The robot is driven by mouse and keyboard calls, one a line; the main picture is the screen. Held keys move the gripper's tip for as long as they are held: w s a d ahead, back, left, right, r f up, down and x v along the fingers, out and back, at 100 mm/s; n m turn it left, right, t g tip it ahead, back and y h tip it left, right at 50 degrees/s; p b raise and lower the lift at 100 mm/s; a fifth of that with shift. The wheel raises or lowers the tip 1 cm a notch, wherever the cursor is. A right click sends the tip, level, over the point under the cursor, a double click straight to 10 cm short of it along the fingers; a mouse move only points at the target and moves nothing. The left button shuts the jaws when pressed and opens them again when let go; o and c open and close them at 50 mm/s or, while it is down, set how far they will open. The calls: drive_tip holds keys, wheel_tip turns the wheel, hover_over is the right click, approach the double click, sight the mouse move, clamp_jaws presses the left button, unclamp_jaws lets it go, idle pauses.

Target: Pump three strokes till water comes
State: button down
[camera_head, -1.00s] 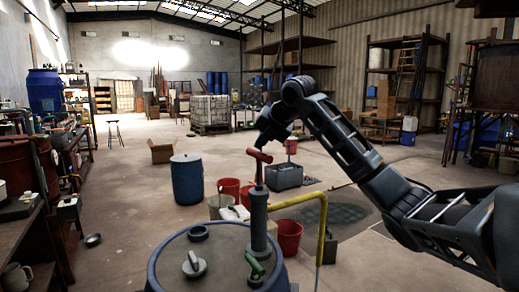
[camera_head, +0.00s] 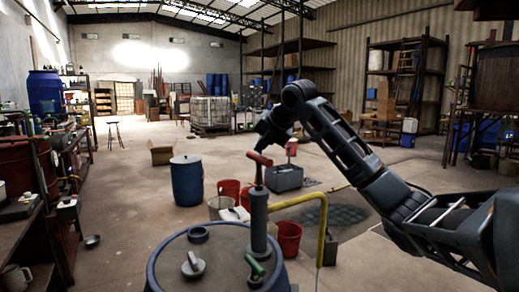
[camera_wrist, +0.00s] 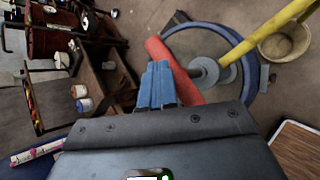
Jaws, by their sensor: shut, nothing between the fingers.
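A grey hand pump (camera_head: 259,220) stands upright on the round lid of a blue-rimmed vat (camera_head: 205,268). Its red crossbar handle (camera_head: 259,159) sits on top, a little above the pump body. The handle also shows in the wrist view (camera_wrist: 172,62). A yellow pipe (camera_head: 323,215) runs from the pump to the right and bends down; I see no water from it. My gripper (camera_wrist: 157,75) is shut, with blue fingers pressed together beside or on top of the red handle, not around it. Whether they touch cannot be told.
A green handle (camera_head: 255,265) and a grey knob (camera_head: 193,264) are on the lid. Red buckets (camera_head: 289,238), a blue drum (camera_head: 187,180) and a grey toolbox (camera_head: 285,177) stand on the floor behind. A cluttered bench (camera_head: 35,215) lines the left. Open floor lies beyond.

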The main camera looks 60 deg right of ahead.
drive_tip(key=shift+f+b, duration=1.9)
drive_tip(key=shift+f, duration=1.1)
idle(2.2)
drive_tip(key=shift+r+p, duration=2.35)
drive_tip(key=shift+r, duration=1.35)
wheel_tip(320, 180, up, 6)
drive_tip(key=p, duration=0.3)
drive_tip(key=shift+p, duration=0.4)
